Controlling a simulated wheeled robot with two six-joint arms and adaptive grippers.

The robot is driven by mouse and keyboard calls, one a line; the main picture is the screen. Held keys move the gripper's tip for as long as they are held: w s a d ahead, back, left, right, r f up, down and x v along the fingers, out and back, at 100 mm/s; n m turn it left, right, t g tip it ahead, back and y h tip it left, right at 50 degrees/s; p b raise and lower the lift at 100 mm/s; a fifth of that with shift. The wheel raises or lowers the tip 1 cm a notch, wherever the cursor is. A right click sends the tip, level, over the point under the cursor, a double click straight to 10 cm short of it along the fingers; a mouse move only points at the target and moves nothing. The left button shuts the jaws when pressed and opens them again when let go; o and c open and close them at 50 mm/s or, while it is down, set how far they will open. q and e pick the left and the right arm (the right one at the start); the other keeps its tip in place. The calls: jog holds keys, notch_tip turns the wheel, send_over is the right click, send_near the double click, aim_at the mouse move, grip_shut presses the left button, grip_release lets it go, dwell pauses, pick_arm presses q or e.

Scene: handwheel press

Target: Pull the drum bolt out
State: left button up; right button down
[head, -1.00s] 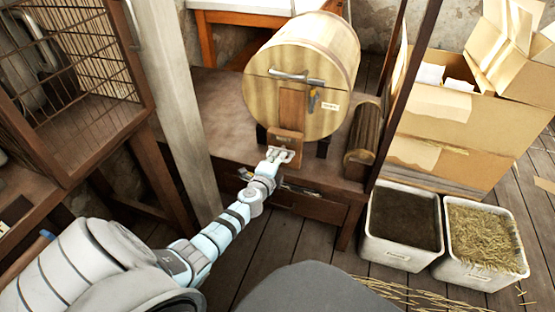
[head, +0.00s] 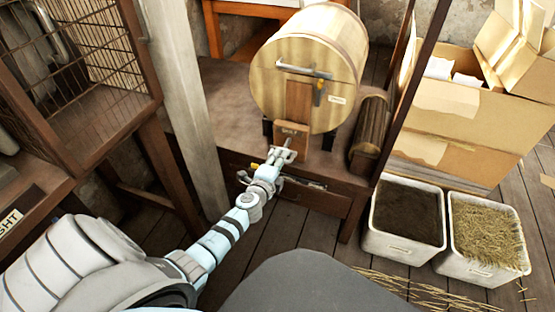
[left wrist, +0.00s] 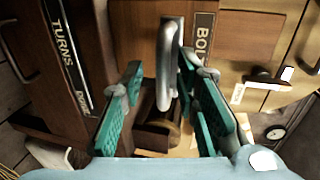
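The wooden drum (head: 300,90) lies on its side on the bench, its round end facing me. Below it a small wooden block (head: 292,130) carries a label; in the left wrist view the label reads "BOL" (left wrist: 203,35), the rest hidden. The drum bolt's grey metal loop handle (left wrist: 168,65) stands out from there. My left gripper (head: 284,153) is just in front of the block. In the left wrist view its green-padded fingers (left wrist: 163,85) are apart, one on each side of the handle, with a gap on the left. The right gripper is not in view.
A post (head: 180,100) and a wire cage (head: 85,60) stand left. A log (head: 370,135) lies right of the drum. Bins of soil (head: 408,215) and straw (head: 487,225) and cardboard boxes (head: 465,120) are on the right. A panel marked "TURNS" (left wrist: 65,40) shows in the wrist view.

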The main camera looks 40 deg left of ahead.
pick_arm(q)
jog(key=v, duration=1.2)
jog(key=shift+f, duration=0.1)
